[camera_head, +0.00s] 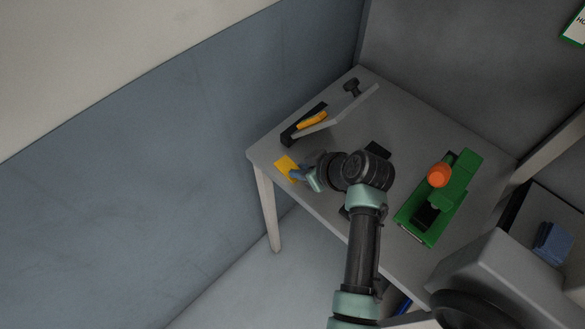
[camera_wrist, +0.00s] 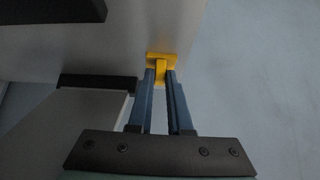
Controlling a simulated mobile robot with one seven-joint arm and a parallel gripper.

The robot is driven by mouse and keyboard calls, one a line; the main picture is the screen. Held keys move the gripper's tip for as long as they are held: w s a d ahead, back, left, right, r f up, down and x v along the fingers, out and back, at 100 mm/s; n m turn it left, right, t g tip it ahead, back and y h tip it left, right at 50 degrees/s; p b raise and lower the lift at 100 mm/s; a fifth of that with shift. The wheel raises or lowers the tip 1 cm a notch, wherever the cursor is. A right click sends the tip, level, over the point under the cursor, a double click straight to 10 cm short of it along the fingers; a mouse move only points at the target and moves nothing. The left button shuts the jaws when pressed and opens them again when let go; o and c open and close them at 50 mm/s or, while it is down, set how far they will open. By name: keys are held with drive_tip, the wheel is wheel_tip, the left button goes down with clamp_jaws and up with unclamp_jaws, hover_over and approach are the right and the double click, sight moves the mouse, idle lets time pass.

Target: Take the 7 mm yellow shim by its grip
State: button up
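A yellow shim (camera_head: 286,167) is at the table's left front corner in the head view. In the wrist view, the yellow shim (camera_wrist: 161,64) shows a flat top and a narrow upright grip between my fingertips. My gripper (camera_wrist: 160,78) has its two blue fingers on either side of that grip, very close to it. Whether they press on it cannot be told. In the head view, my gripper (camera_head: 299,174) points left at the shim, and the fingers hide part of it. No thickness marking can be read.
Behind the shim, another yellow piece (camera_head: 312,121) lies by a black block and a pale slanted plate (camera_head: 345,108). A green fixture (camera_head: 418,232) with an orange knob (camera_head: 438,174) stands at the right.

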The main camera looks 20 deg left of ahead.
clamp_jaws()
drive_tip(key=shift+r, duration=0.1)
drive_tip(key=shift+r+p, duration=2.05)
drive_tip(key=shift+r, duration=0.4)
drive_tip(key=shift+f, duration=0.1)
